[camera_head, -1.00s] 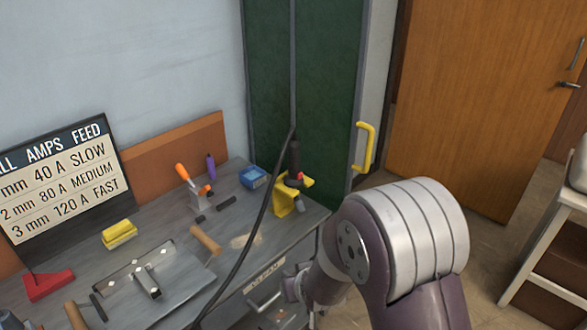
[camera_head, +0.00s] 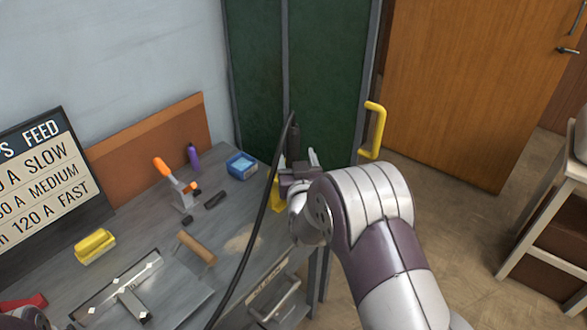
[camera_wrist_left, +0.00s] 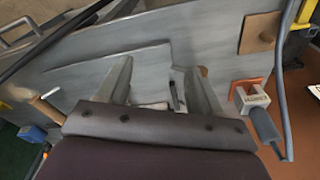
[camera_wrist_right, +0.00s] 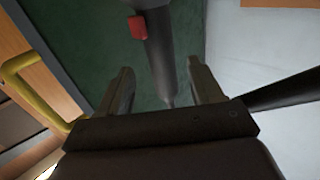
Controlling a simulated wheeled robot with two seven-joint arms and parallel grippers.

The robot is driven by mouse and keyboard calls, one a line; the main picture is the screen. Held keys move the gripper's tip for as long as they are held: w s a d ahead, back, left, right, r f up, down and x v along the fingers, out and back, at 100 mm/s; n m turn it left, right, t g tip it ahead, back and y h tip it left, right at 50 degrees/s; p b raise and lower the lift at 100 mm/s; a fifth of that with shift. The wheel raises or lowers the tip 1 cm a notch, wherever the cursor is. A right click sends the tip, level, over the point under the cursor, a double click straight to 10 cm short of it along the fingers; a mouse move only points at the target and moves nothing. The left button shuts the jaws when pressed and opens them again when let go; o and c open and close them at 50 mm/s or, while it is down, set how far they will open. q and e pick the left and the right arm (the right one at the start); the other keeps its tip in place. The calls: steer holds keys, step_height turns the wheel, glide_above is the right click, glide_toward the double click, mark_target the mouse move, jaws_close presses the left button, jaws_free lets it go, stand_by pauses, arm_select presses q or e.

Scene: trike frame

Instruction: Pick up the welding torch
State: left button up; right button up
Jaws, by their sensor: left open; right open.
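The welding torch (camera_head: 293,140) is dark and stands upright at the right end of the bench, its black cable crossing in front of the bench. Its yellow holder (camera_head: 275,192) is partly hidden by my right gripper (camera_head: 300,168). In the right wrist view the grey torch (camera_wrist_right: 160,50) with its red trigger (camera_wrist_right: 137,27) lies between the open fingers of my right gripper (camera_wrist_right: 160,68). I cannot tell if they touch it. My left gripper (camera_wrist_left: 156,68) is open and empty above the bench in the left wrist view.
The grey bench (camera_head: 225,245) holds a yellow brush (camera_head: 95,245), an orange-handled clamp (camera_head: 175,185), a purple bottle (camera_head: 193,157), a blue box (camera_head: 241,165) and a wooden-handled tool (camera_head: 197,247). A green curtain (camera_head: 330,80) hangs behind the torch. A yellow handle (camera_head: 376,130) stands right of it.

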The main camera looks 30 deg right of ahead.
mark_target(294, 150)
steer(key=x, duration=0.4)
steer(key=shift+w, duration=0.4)
steer(key=shift+s+r, duration=0.1)
steer(key=shift+c, duration=0.4)
steer(key=c, duration=1)
steer(key=shift+o, duration=0.2)
steer(key=shift+r, duration=0.1)
